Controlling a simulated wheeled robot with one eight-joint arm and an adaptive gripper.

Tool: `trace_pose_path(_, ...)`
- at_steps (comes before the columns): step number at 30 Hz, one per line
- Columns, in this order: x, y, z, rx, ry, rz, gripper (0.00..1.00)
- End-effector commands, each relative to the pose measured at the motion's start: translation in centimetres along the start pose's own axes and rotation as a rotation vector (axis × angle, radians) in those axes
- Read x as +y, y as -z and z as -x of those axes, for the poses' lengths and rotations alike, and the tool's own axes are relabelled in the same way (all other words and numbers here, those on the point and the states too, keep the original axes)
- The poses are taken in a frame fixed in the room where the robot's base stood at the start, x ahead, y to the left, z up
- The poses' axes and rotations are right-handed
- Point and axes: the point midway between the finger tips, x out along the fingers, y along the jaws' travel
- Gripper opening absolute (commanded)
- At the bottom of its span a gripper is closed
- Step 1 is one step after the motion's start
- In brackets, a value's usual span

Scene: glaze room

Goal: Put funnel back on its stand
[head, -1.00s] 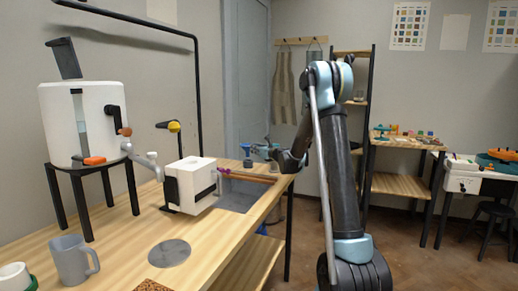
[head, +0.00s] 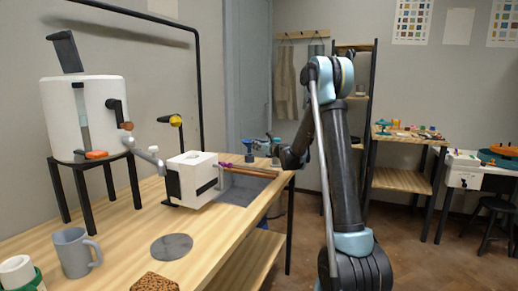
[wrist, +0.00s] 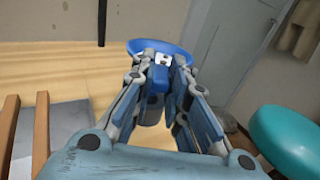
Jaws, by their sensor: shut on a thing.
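My gripper (wrist: 165,85) is shut on the blue funnel (wrist: 160,50), seen in the wrist view. The funnel's wide round rim shows beyond the fingers, which partly hide its body. In the head view, the arm reaches left at the bench's far right end, with the funnel (head: 249,146) above or near the bench there. I cannot pick out the funnel's stand for certain in either view.
A teal round-topped thing (wrist: 290,140) is close to the right of my gripper. Wooden rods (head: 250,170) lie over a grey recess on the bench. A white box (head: 192,182), a grey mug (head: 74,254) and a white tank (head: 84,118) stand further left.

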Motion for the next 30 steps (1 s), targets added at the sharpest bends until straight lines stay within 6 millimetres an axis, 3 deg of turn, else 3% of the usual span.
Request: trace_pose_path(30,-0.3,1.0,0.1,0.000,0.002,0.000,0.00)
